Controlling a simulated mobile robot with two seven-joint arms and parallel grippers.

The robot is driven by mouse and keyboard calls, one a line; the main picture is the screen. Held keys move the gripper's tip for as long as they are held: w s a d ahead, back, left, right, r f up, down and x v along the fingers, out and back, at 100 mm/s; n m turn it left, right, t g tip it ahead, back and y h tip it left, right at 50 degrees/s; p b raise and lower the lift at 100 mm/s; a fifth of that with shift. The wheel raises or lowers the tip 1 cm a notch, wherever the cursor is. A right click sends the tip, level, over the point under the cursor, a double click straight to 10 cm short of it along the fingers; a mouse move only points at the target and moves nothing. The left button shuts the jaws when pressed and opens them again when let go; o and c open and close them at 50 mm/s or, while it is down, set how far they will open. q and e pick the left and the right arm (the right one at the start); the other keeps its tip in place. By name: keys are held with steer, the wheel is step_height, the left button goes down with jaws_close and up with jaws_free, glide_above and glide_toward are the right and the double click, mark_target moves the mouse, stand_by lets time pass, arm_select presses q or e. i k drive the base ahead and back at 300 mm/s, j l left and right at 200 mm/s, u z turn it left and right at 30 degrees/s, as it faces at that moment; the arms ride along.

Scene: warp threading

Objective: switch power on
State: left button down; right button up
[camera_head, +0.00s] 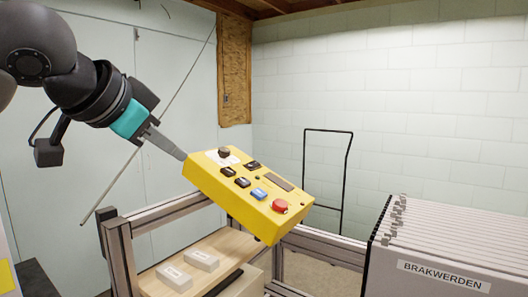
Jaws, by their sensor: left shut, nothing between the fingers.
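A yellow control box (232,197) is mounted at a tilt in the middle of the view. Its top face carries a dark round knob (224,152), several black switches such as this one (227,171), a blue button (259,194) and a red round button (280,206). My left gripper (181,156) comes in from the upper left, shut and empty. Its tip is at the box's upper left edge, close to the knob; I cannot tell whether it touches. Labels on the switches are too small to read. My right gripper is not in view.
A metal frame (170,212) stands below the box, with a wooden board (222,245) bearing two pale labelled blocks (201,260). A black cart handle (328,131) stands by the white wall behind.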

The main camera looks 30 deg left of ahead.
mark_target(252, 165)
steer(key=i+j, duration=0.15)
steer(key=i, duration=0.3)
steer(key=i+j, duration=0.1)
steer(key=i, duration=0.4)
